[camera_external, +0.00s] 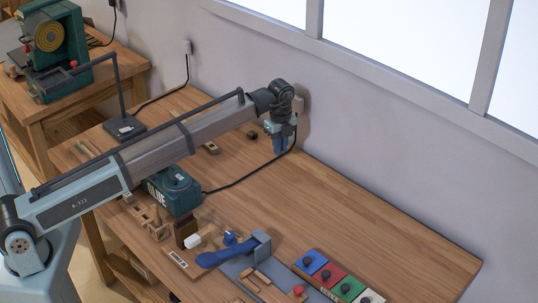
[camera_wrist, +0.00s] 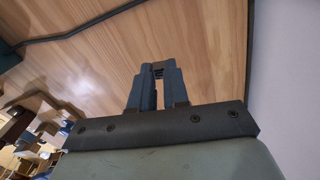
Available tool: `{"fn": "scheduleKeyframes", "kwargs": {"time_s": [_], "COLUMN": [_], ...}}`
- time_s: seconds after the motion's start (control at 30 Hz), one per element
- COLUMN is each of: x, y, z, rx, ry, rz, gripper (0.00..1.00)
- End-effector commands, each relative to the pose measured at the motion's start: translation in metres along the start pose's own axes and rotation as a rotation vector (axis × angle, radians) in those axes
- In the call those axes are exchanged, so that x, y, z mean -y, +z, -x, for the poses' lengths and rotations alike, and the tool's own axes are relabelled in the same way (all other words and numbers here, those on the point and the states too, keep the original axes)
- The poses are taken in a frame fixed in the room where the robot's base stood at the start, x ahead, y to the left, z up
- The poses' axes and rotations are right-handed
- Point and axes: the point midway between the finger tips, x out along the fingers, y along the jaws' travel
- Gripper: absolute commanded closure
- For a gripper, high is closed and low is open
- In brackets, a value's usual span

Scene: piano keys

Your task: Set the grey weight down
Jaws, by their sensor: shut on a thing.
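My gripper (camera_external: 280,148) points down over the back of the wooden table, close to the wall. In the wrist view its two blue fingers (camera_wrist: 157,70) stand close together, with a small dark grey thing (camera_wrist: 158,73) between their tips. I take this to be the grey weight; most of it is hidden by the fingers. It cannot be made out in the external view. The wood of the table (camera_wrist: 190,30) lies beyond the fingertips. I cannot tell whether the thing touches the table.
A black cable (camera_external: 240,181) runs across the table near my gripper. The right of the table is clear.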

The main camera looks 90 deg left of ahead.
Motion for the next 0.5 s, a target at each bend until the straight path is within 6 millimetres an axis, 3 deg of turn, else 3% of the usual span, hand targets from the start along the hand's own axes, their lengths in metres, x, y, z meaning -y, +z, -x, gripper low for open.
{"fn": "scheduleKeyframes", "kwargs": {"time_s": [0.17, 0.27, 0.37, 0.5], "x": [0.000, 0.000, 0.001, -0.002], "y": [0.003, 0.015, 0.039, 0.090], "z": [0.008, 0.009, 0.009, 0.011], "rx": [0.000, 0.000, 0.000, 0.000], "ry": [0.000, 0.000, 0.000, -0.004], "rz": [0.003, 0.017, 0.045, 0.104], "gripper": [1.00, 1.00, 1.00, 1.00]}}
